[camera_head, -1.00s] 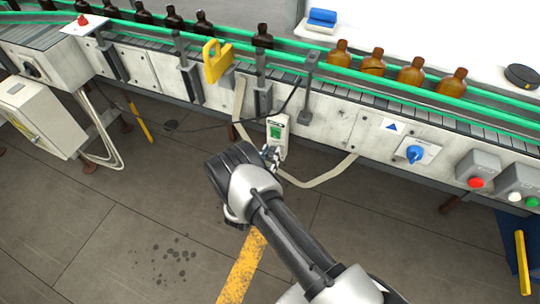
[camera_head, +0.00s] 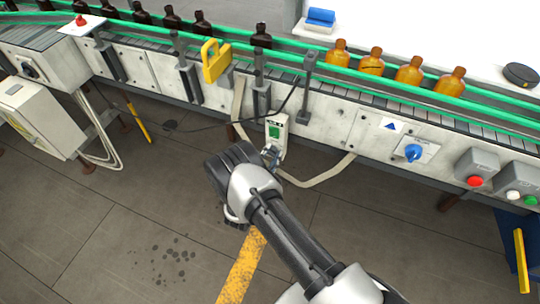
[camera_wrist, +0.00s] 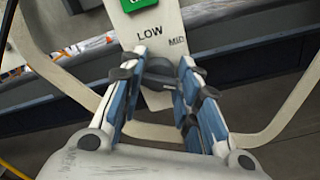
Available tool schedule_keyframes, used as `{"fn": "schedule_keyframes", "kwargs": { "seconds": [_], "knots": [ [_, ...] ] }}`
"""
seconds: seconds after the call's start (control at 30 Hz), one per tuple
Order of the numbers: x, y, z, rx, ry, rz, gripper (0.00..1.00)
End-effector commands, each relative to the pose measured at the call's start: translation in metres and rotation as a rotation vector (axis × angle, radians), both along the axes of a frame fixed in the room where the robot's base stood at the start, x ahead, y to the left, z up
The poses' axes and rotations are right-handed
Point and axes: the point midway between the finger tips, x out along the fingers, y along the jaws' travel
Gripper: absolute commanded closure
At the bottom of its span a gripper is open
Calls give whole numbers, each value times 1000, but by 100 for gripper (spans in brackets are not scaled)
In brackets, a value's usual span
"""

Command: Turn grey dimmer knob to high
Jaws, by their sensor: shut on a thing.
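The grey dimmer knob (camera_wrist: 158,74) sits low on a white control box (camera_wrist: 160,20). The words LOW and MID are printed above it; HIGH is not visible. The box also shows in the head view (camera_head: 283,130), hanging at the front of the conveyor, with a green part on its face. In the wrist view my gripper (camera_wrist: 163,64) has its blue-padded fingers on both sides of the knob, shut on it. In the head view my gripper (camera_head: 270,155) is at the box's lower end, where the knob is too small to make out.
A pale strap (camera_head: 320,179) loops below the box. The conveyor (camera_head: 330,112) runs behind, carrying dark and amber bottles. A yellow hook-shaped part (camera_head: 215,62) is up to the left. A blue rotary switch (camera_head: 413,152) and red button (camera_head: 475,181) are to the right.

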Motion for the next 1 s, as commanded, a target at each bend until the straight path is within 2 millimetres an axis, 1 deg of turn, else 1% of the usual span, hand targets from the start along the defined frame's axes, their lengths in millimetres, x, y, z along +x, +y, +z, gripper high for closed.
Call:
{"fn": "schedule_keyframes", "kwargs": {
  "seconds": [0.5,0.53,0.83,1.0],
  "knots": [
    [0,0,-1,20,-6,0,94],
    [0,0,-1,20,-6,0,69],
    [0,0,0,19,-6,0,50],
    [0,0,0,19,-7,0,50]
  ]
}}
